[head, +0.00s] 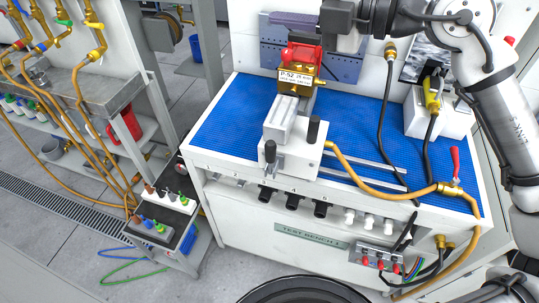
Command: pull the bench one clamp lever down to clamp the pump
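The bench one (312,236) has a blue ribbed top and a "TEST BENCH 1" label. On it stands a pump (302,77) with a red top, brass body and white label marked P-52. The pump sits at the back end of a white clamp fixture (293,158). The fixture carries a lever with a black grip (269,152) at front left and a second black upright grip (314,128) at right; both look upright. My gripper (336,22) is at the top, above and right of the pump. Its fingertips are not clear, so its opening cannot be told.
A brass valve with a red handle (455,165) and an orange hose lie at the bench's right. A white box with a yellow-handled tool (432,95) stands behind. The blue top left of the fixture is clear.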

